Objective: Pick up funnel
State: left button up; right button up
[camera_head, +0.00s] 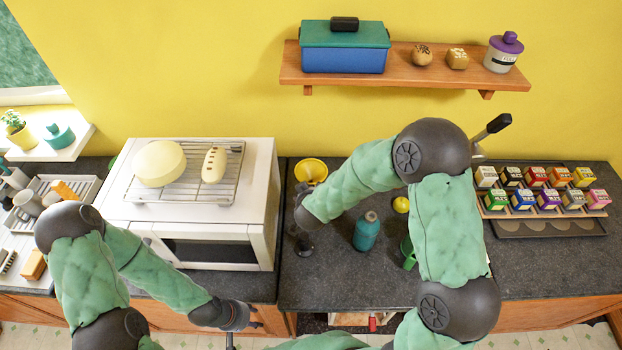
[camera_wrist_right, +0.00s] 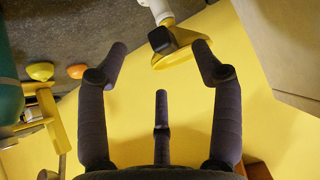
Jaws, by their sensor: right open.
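The yellow funnel (camera_head: 311,170) stands on the dark counter just right of the white oven, its round mouth facing up. In the right wrist view the funnel (camera_wrist_right: 180,54) shows beyond my fingertips, between them in the picture, with a dark piece by its rim. My right gripper (camera_head: 303,240) hangs in front of the funnel in the head view, partly covered by its own wrist. In the wrist view the right gripper (camera_wrist_right: 160,55) is open and empty, apart from the funnel. My left gripper (camera_head: 245,322) is low at the counter's front edge, far from the funnel; its finger opening is unclear.
A teal bottle (camera_head: 366,232) and a small yellow object (camera_head: 400,204) stand on the counter right of the funnel. The white oven (camera_head: 262,200) closes off the left side. A rack of small boxes (camera_head: 545,214) is at right. A wooden shelf (camera_head: 425,70) hangs above.

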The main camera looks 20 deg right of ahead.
jog(key=shift+d+x, duration=0.1)
jog(key=shift+x, duration=1.4)
jog(key=shift+d+x, duration=0.15)
jog(key=shift+x, duration=1.35)
jog(key=shift+r, duration=0.2)
